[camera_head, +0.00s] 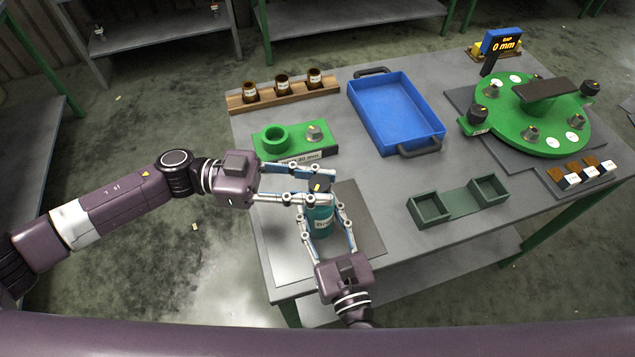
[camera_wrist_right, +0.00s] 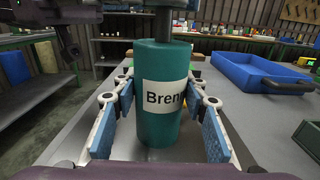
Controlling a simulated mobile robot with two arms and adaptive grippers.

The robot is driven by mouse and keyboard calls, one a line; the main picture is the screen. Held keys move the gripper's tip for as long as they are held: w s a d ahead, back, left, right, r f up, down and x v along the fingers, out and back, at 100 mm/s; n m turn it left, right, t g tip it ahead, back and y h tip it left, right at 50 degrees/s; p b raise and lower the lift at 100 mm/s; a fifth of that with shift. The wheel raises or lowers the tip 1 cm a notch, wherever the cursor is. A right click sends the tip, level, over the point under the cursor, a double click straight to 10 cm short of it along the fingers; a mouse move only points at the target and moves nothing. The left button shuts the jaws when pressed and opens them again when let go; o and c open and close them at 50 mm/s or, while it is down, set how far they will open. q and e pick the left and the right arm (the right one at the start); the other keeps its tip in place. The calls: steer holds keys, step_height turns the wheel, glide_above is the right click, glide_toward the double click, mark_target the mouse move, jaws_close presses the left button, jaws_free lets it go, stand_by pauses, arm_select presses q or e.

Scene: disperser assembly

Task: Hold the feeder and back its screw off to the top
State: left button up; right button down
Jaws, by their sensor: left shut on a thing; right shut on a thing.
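The feeder (camera_head: 321,222) is a teal cylinder standing upright on a dark mat near the front left of the table; in the right wrist view it (camera_wrist_right: 160,65) shows a white label reading "Bren", the rest cut off by the curve. My right gripper (camera_head: 326,216) comes from the front and is shut on the feeder's body, one finger on each side. My left gripper (camera_head: 320,186) comes from the left and is shut on the dark screw head (camera_head: 317,188) with a yellow mark, on top of the feeder. The screw's thread is hidden.
A green fixture (camera_head: 268,152) stands behind the left gripper, with a wooden rack (camera_head: 240,103) of brown jars beyond. A blue tray (camera_head: 395,112), a dark green two-cup holder (camera_head: 458,205) and a round green disperser plate (camera_head: 550,125) with a "0 mm" display (camera_head: 501,43) lie right.

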arm_select(q)
steer(key=n+t, duration=0.3)
steer(key=t, duration=0.2)
steer(key=shift+s, duration=0.2)
steer(key=n+t+y, duration=0.1)
steer(key=n+t, duration=0.1)
steer(key=t, duration=0.1)
steer(key=n+t+y, duration=0.1)
steer(key=n+t, duration=0.2)
steer(key=shift+d+r+t+y, duration=0.1)
steer(key=shift+d+t+y, duration=0.05)
steer(key=shift+t+y, duration=0.25)
arm_select(e)
steer(key=shift+a, duration=0.1)
arm_select(q)
steer(key=n+t+y, duration=0.3)
steer(key=t, duration=0.1)
steer(key=shift+n+y, duration=0.3)
steer(key=shift+y, duration=0.1)
steer(key=shift+n+t+y, duration=1.2)
steer(key=shift+n+y, duration=0.2)
steer(key=shift+y, duration=0.5)
steer(key=shift+w+r+y, duration=0.1)
steer(key=shift+y, duration=0.5)
steer(key=o, duration=1.2)
steer(key=shift+n, duration=0.3)
